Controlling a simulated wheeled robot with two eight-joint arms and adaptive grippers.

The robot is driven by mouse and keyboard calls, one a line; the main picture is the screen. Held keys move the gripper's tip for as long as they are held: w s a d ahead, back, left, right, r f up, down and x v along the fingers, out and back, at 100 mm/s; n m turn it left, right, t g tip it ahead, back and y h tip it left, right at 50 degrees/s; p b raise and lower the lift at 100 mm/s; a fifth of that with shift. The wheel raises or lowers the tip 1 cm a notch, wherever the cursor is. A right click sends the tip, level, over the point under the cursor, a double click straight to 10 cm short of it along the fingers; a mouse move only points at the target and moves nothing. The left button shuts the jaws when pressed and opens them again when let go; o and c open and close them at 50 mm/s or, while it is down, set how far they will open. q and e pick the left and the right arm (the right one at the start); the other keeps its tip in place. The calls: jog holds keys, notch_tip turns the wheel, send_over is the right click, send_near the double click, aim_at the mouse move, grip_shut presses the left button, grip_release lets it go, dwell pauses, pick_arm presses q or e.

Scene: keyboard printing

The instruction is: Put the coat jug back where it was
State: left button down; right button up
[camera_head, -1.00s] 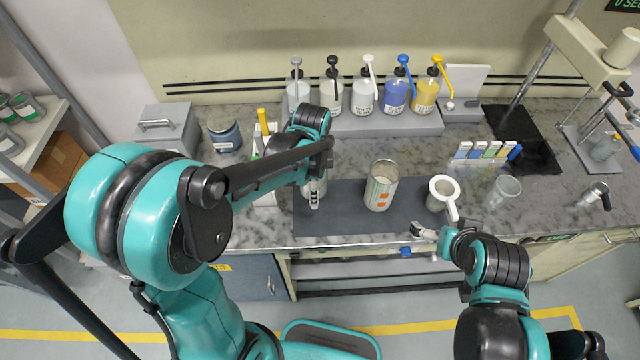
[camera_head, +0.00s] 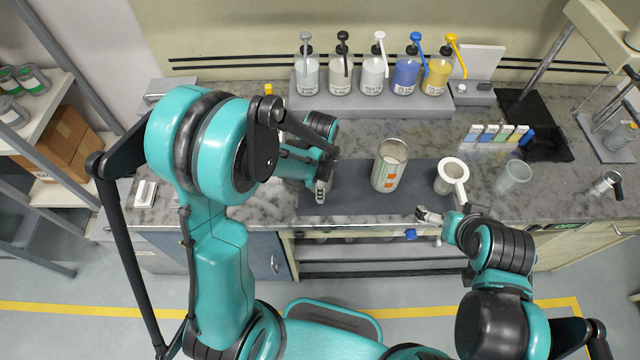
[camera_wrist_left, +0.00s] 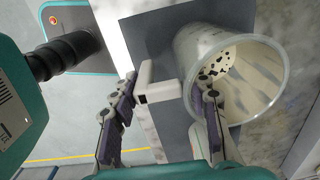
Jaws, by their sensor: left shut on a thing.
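A tall can with an orange label (camera_head: 388,174) stands mid-mat, right of my left gripper. A clear beaker (camera_head: 513,177) stands right of the mat. Several pump bottles (camera_head: 373,76) stand on a grey rack behind. Bare mat lies between left gripper and can.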

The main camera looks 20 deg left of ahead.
pick_arm(q)
jog(key=c, duration=0.8)
grip_release()
jog(key=shift+f, duration=0.15)
jog(key=shift+r, duration=0.45)
notch_tip(320, 180, up, 12)
jog(key=f+p, duration=0.1)
jog(key=p, duration=0.2)
jog(key=s+a+r+n+t, duration=0.1)
jog(key=s+r+n+t, duration=0.1)
jog(key=n, duration=0.3)
jog(key=s+a+r+n+t, duration=0.2)
jog(key=s+r+n, duration=0.1)
jog(key=s+n, duration=0.2)
jog(key=s+a+r+n+t, duration=0.1)
jog(key=s+r+n+t, duration=0.2)
jog(key=s+n, duration=0.1)
jog(key=shift+a+r+n, duration=0.25)
jog(key=shift+r+n, duration=0.1)
jog(key=shift+n, duration=0.15)
